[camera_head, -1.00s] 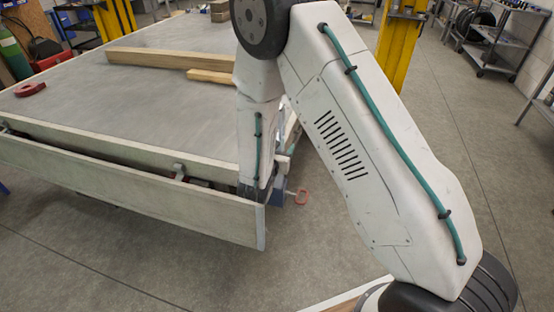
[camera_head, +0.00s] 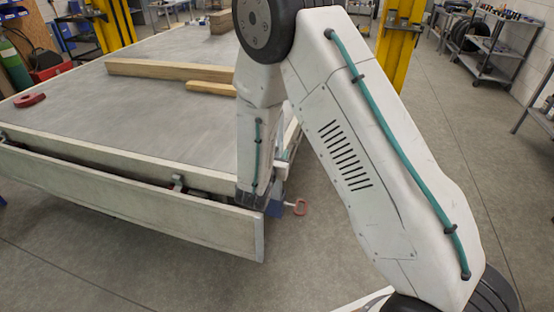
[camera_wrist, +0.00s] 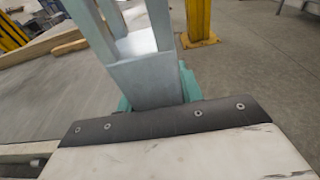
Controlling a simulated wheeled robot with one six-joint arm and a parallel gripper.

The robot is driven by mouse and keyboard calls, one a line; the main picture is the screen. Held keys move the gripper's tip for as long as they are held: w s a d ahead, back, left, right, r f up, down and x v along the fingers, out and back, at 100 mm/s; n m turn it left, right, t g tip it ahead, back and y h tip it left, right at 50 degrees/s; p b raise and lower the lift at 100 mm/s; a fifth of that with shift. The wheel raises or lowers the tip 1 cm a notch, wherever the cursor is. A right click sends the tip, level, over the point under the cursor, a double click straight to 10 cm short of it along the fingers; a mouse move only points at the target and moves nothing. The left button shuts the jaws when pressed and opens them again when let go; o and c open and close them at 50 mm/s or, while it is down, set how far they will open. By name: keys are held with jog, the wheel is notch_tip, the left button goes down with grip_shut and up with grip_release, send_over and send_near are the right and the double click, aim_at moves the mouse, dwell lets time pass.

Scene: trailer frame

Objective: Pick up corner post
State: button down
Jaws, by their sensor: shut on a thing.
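In the wrist view a grey metal corner post (camera_wrist: 150,78) stands between the teal fingers of my gripper (camera_wrist: 157,92). The fingers are shut on it, one on each side. Its upper part splits into two uprights with a light flat piece between them, and it runs out of the top of the picture. In the head view my arm hides most of the gripper and post; only a bit of teal and grey shows beside the forearm, at the near right corner of the trailer bed (camera_head: 140,110).
A hinged side board (camera_head: 130,200) hangs along the trailer's near edge. Wooden beams (camera_head: 165,70) and a red shackle (camera_head: 30,100) lie on the bed. Yellow posts (camera_head: 400,45) stand behind.

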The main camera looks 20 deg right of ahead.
notch_tip(320, 180, up, 16)
jog(key=shift+r, duration=0.15)
dwell(0.3)
jog(key=shift+d, duration=0.1)
